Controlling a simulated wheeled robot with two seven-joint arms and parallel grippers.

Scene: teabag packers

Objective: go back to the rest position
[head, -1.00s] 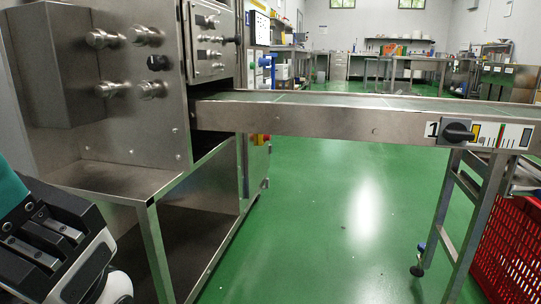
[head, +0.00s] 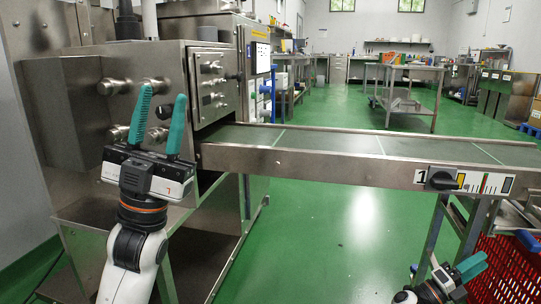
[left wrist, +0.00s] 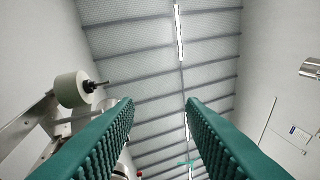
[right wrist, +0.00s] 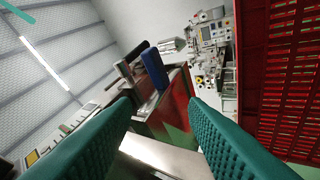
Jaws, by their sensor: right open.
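My left gripper (head: 163,98) points upward in front of the steel machine, with its two teal fingers apart and nothing between them. In the left wrist view its fingers (left wrist: 160,104) are open toward the ceiling. My right gripper (head: 460,262) is low at the lower right of the head view, beside the red crate and below the conveyor. In the right wrist view its teal fingers (right wrist: 158,110) are spread apart. No held object shows between them.
The steel machine (head: 88,95) with knobs stands at the left. A red crate (head: 505,272) is at the lower right. Green floor (head: 330,235) is open below the conveyor.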

